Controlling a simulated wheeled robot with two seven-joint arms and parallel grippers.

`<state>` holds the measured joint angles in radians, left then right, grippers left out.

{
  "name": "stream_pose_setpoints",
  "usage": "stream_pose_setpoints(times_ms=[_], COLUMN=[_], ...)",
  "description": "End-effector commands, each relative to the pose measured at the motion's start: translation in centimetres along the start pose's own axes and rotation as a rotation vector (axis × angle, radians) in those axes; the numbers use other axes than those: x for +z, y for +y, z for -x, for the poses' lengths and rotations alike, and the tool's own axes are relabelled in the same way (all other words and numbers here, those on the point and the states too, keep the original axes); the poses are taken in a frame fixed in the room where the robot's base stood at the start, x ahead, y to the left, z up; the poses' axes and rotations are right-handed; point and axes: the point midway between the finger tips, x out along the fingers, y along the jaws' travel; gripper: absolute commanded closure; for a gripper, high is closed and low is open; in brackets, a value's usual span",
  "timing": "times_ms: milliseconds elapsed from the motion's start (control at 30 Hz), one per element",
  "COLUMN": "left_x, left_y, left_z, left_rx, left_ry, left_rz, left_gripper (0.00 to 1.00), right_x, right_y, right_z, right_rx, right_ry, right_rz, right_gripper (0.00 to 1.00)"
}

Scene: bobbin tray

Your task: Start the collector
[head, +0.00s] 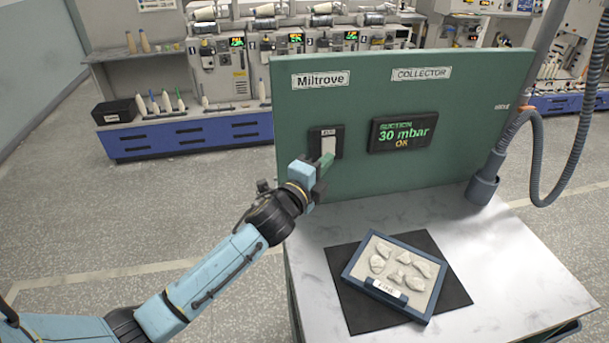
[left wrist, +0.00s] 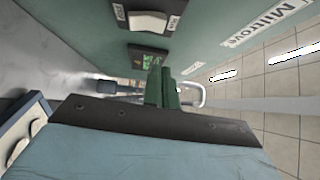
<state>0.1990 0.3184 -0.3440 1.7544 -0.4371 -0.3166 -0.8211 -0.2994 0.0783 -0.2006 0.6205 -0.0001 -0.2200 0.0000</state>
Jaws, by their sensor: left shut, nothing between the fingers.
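The collector's green panel (head: 455,100) stands upright at the back of the table. A white rocker switch (head: 327,145) in a dark frame sits on its left part; it also shows at the top of the left wrist view (left wrist: 148,22). To its right a dark display (head: 403,131) is lit and reads "SUCTION 30 mbar OK". My left gripper (head: 325,162) is shut and empty, its green fingertips close to the panel at the switch's lower edge. In the left wrist view the fingers (left wrist: 163,88) appear apart from the switch. My right gripper is not in view.
A blue-rimmed tray (head: 352,264) with several whitish pieces lies on a black mat (head: 455,285) on the table (head: 500,250). A grey hose (head: 538,165) and pipe stand at the right. Machines with bobbins line the back.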

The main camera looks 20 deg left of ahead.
Motion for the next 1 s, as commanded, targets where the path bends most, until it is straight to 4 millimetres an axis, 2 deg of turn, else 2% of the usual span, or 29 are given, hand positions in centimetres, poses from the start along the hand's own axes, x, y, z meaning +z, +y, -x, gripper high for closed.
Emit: stream_pose_setpoints(times_ms=[33, 200, 400, 600, 1000], left_x=[0.0, 0.0, 0.0, 0.0, 0.0], left_y=[0.1, -0.3, -0.6, -0.8, -0.8], left_z=[1.2, 4.4, 6.8, 7.5, 7.4], left_rx=[0.002, 0.002, 0.001, 0.0, 0.0], left_ry=[0.002, 0.002, 0.001, 0.001, 0.001], left_rz=[0.0, 0.001, 0.001, 0.001, 0.001], left_gripper=[1.0, 1.0, 1.0, 1.0, 1.0], right_x=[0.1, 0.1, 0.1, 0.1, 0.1], right_y=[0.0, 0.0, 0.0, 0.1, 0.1], right_z=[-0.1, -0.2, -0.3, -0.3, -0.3], right_rx=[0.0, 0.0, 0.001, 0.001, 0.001], right_ry=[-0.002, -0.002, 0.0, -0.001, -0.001], right_rz=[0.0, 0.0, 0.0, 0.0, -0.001], right_gripper=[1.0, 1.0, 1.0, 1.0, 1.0])
